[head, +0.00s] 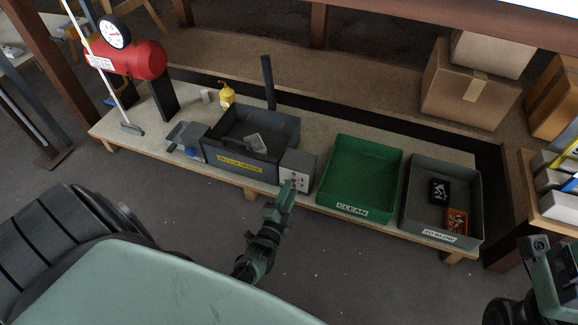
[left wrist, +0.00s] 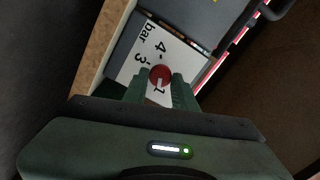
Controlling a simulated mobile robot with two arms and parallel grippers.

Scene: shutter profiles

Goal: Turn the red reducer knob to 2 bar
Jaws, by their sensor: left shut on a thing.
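The red reducer knob (left wrist: 160,75) sits on a white dial plate (left wrist: 148,50) marked "bar", 4, 3 and 1 in the left wrist view. The 2 is not visible, and the knob's pointer is not clear. In the head view the dial plate (head: 298,178) is on a grey box at the bench's front edge. My left gripper (left wrist: 161,87) has its fingers on either side of the knob, shut on it. It also shows in the head view (head: 290,186), covering part of the dial. My right gripper (head: 545,262) is at the lower right edge, partly cut off; its jaws are unclear.
A grey bin (head: 222,158) stands left of the dial. A green "CLEAN" tray (head: 385,150) and a grey tray (head: 415,190) with small boxes stand to the right. A red tank with a gauge (head: 140,60) is at the far left. Floor in front is clear.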

